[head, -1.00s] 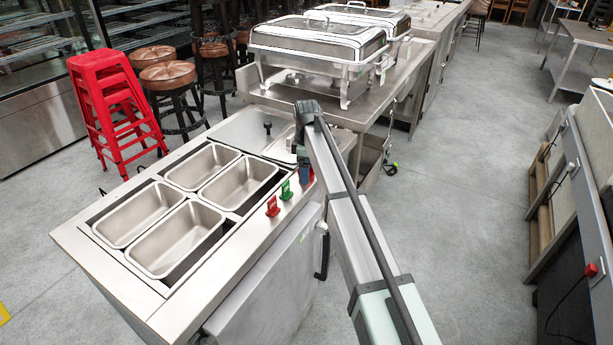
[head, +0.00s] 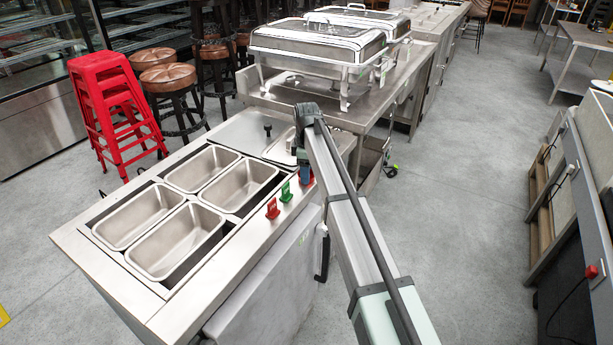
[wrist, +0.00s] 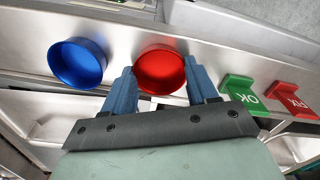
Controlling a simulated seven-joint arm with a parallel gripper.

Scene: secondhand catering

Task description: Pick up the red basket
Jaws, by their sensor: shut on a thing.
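The red basket (wrist: 160,71) is a small round, open tub in the wrist view. It sits between the two blue fingers of my gripper (wrist: 161,84), which is shut on it. In the head view, my gripper (head: 304,174) is low at the counter's right edge, and a bit of the red basket (head: 311,180) shows beside it. The rest is hidden by my arm. I cannot tell whether its base touches the counter. A matching blue basket (wrist: 78,63) stands to its left in the wrist view, apart from it.
A green OK sign (wrist: 243,93) and a red FIX sign (wrist: 292,98) stand right of my gripper in the wrist view. The steel counter (head: 75,240) holds several sunken pans (head: 140,214). Chafing dishes (head: 318,42) stand on a table behind.

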